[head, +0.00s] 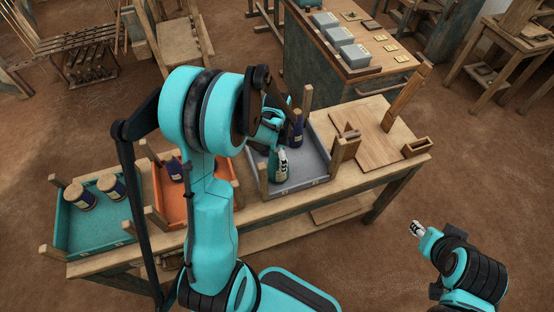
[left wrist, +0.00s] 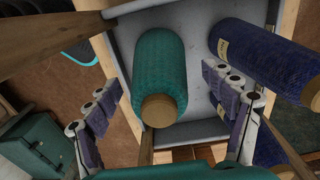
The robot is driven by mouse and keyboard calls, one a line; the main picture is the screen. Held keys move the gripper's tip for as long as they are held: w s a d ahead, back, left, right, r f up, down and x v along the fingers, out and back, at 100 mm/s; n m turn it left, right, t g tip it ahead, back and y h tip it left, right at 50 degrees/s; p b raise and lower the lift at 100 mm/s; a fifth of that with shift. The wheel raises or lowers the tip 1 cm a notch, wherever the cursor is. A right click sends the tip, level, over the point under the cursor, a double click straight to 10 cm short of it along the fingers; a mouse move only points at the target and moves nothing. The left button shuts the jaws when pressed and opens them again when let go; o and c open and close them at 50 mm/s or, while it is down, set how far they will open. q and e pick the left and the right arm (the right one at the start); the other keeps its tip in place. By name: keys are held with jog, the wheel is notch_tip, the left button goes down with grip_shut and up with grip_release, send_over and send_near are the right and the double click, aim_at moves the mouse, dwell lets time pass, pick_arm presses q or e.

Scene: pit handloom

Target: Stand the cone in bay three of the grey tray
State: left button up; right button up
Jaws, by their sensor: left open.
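The grey tray (head: 315,160) stands on the bench in the head view, right of an orange tray. In the left wrist view its pale floor (left wrist: 205,125) lies under a green cone (left wrist: 160,70) with a tan end and a dark blue cone (left wrist: 262,60). The blue cone also shows in the head view (head: 297,128). My left gripper (head: 279,163) is over the grey tray, open. In the left wrist view its fingers (left wrist: 165,112) lie either side of the green cone's tan end; contact is unclear. My right gripper (head: 416,228) is off the bench, its opening unclear. Bay numbers are not readable.
The orange tray (head: 225,192) and a teal tray (head: 100,232) hold more dark cones. Wooden posts rise at the tray corners. A wooden board (head: 375,132) and small open box (head: 417,147) lie to the right. A table with grey boxes (head: 340,37) stands behind.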

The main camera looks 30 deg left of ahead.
pick_arm(q)
notch_tip(320, 180, up, 9)
jog(key=shift+d+f+p, duration=0.1)
jog(key=shift+f+p, duration=0.05)
jog(key=shift+p, duration=0.75)
jog(key=s+d+r+n+t, duration=0.7)
jog(key=s+d+r+n, duration=0.1)
jog(key=s+d+r, duration=0.2)
jog(key=shift+s+d+r, duration=0.25)
jog(key=shift+s+r, duration=0.15)
jog(key=shift+s, duration=0.15)
jog(key=shift+f, duration=0.1)
